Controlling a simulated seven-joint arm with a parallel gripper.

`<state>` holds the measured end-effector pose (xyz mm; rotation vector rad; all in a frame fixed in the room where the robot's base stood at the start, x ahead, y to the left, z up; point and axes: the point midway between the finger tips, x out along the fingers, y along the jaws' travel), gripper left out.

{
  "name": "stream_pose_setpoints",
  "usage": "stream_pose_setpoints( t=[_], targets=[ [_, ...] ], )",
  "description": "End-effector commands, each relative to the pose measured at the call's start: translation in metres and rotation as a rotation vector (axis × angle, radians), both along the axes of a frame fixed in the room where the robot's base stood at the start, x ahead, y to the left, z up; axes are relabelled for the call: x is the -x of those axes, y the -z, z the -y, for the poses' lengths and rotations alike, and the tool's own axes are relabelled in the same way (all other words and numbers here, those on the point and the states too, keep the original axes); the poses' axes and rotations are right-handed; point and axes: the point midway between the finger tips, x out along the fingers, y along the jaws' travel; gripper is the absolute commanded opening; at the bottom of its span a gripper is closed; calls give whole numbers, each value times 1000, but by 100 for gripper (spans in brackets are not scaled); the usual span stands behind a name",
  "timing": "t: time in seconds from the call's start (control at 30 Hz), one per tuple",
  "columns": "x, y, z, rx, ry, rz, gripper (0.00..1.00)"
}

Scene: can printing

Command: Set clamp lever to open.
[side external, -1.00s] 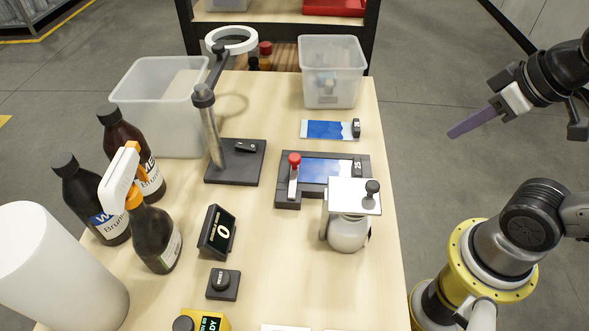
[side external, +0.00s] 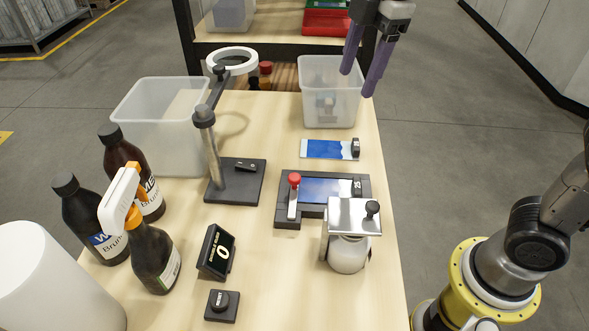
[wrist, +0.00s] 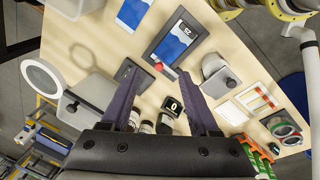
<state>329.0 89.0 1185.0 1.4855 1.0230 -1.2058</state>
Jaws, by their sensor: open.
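The clamp lever is a light bar with a red knob (side external: 294,179) on the left side of a dark fixture (side external: 282,213) that holds a blue-and-white plate (side external: 325,189) marked 25. The red knob also shows in the wrist view (wrist: 158,66), above and between my fingers. My gripper (side external: 360,84) has two purple fingers, spread apart and empty. It hangs high near the back right bin in the side view, well away from the lever. In the wrist view the fingers (wrist: 163,95) point toward the table.
A can-shaped piece with a metal plate and black knob (side external: 348,228) stands just in front of the fixture. A ring lamp on a post (side external: 206,140), clear bins (side external: 331,90), bottles (side external: 150,250) and a counter display (side external: 217,251) surround it. The table's front right is clear.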

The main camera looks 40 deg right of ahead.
Motion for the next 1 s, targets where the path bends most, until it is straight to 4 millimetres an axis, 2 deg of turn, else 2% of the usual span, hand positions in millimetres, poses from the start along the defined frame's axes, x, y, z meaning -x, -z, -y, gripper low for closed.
stream_pose_setpoints(
  t=[0.03, 0.2, 0.4, 0.57, 0.67, 1.0],
  targets=[
    [-15, 8, -16, 13, -57, -30, 62],
    [-47, 35, -58, 40, -159, -100, 62],
    [-53, 66, -83, 63, -208, -162, 62],
    [-51, 77, -87, 66, -216, -167, 62],
    [-51, 91, -86, 65, -215, -169, 62],
    [-51, 158, -86, 66, -214, -170, 62]
  ],
)
